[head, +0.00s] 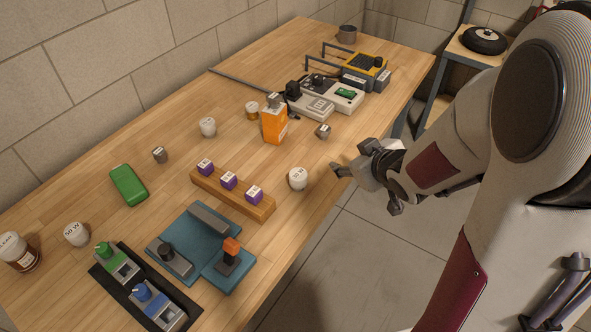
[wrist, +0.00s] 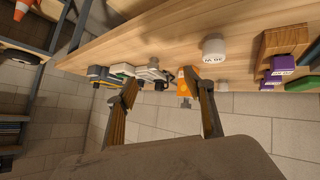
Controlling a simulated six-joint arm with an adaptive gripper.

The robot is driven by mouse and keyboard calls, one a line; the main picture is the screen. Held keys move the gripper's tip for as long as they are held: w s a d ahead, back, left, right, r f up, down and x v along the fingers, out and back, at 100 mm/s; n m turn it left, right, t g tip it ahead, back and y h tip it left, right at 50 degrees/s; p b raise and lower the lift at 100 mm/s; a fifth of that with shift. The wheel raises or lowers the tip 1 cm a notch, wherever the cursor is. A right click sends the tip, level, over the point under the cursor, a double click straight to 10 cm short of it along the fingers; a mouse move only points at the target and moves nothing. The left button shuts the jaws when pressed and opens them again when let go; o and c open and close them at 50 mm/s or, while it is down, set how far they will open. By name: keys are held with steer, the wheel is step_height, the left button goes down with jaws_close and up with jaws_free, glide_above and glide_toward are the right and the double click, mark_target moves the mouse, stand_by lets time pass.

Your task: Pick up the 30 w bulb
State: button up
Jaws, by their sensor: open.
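A white bulb (head: 298,178) stands on the wooden table near its front edge, right of the wooden block with purple cubes. In the wrist view this bulb (wrist: 214,49) carries an upside-down label that appears to read 30 W. My gripper (head: 366,188) is open and empty, just off the table's front edge, to the right of the bulb and apart from it. In the wrist view the fingers of my gripper (wrist: 160,86) are spread, with the bulb beyond and to the right of them. Another white bulb (head: 76,234) at the left reads 50 W. A third (head: 207,127) stands farther back, its label unreadable.
The wooden block (head: 207,180) holds purple cubes left of the near bulb. A blue fixture (head: 213,229) is at front left. The table is clear directly around the near bulb.

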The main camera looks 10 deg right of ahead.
mark_target(304, 181)
steer(key=a+f+y, duration=0.1)
steer(key=a+f, duration=0.1)
steer(key=f, duration=0.1)
steer(key=w+f+n+y, duration=0.1)
steer(key=shift+a+f+y, duration=0.2)
steer(key=shift+a+y, duration=0.1)
steer(key=shift+a, duration=0.1)
steer(key=a+f+y, duration=0.2)
steer(key=a, duration=0.1)
steer(key=shift+s+a+f+y, duration=0.1)
steer(key=shift+s+f+y, duration=0.2)
steer(key=shift+s, duration=0.1)
steer(key=shift+s+a+f+n+y, duration=0.15)
steer(key=shift+s+a+n+y, duration=0.15)
steer(key=shift+a+y, duration=0.3)
steer(key=shift+x, duration=1.35)
steer(key=shift+a+x, duration=0.25)
steer(key=shift+x, duration=2.2)
